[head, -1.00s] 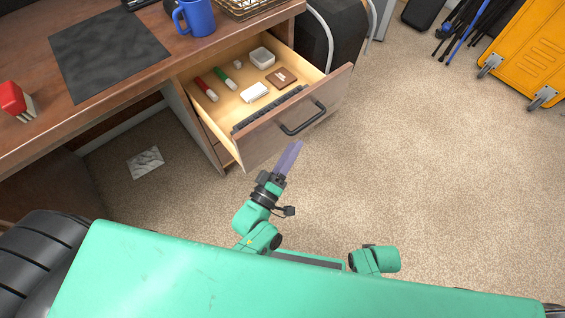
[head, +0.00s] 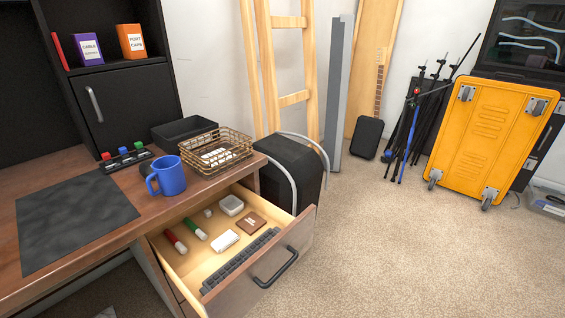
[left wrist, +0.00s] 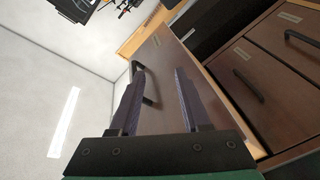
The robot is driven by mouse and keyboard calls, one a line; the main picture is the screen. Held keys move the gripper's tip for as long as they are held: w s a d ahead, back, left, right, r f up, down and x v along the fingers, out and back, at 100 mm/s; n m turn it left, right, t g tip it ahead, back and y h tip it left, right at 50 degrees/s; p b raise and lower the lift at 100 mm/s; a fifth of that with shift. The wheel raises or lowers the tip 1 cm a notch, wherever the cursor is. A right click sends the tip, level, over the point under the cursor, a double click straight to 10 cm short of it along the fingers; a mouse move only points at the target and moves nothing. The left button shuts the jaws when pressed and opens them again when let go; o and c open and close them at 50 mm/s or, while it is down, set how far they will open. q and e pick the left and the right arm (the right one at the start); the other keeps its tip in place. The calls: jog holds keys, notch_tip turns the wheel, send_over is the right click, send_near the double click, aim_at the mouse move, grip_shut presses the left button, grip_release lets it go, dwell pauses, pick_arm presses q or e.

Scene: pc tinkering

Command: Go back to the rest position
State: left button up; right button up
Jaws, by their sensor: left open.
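My left gripper (left wrist: 158,95) shows in the left wrist view with its two purple fingers apart and nothing between them. Beyond the fingers is the brown front of the open drawer (left wrist: 167,75) with its black handle (left wrist: 150,85). I cannot tell the exact gap to it. Neither gripper shows in the head view now. There the drawer (head: 262,268) stands pulled out of the desk, holding a red marker, a green marker, a white box, a brown item and a black keyboard (head: 240,262).
The desk (head: 95,240) carries a blue mug (head: 167,176), a wire basket (head: 216,150) and a dark mat (head: 75,222). A yellow case on wheels (head: 492,140) and black stands (head: 415,120) are at the back right. The carpet (head: 410,250) right of the drawer is clear.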

pick_arm(q)
jog(key=s+a+f+m+g+y, duration=0.2)
jog(key=a+f+m+g, duration=0.15)
jog(key=f, duration=0.55)
jog(key=s+a+f+m+g+y, duration=0.2)
jog(key=a+f+g, duration=0.25)
jog(key=f, duration=0.45)
jog(key=s+a+f+m+g+y, duration=0.2)
jog(key=s+a+f+g+y, duration=0.1)
jog(key=s+a+f+g, duration=0.45)
jog(key=s+a+r+p, duration=0.4)
jog(key=s+r+p, duration=0.8)
jog(key=p, duration=0.8)
jog(key=shift+s, duration=1.25)
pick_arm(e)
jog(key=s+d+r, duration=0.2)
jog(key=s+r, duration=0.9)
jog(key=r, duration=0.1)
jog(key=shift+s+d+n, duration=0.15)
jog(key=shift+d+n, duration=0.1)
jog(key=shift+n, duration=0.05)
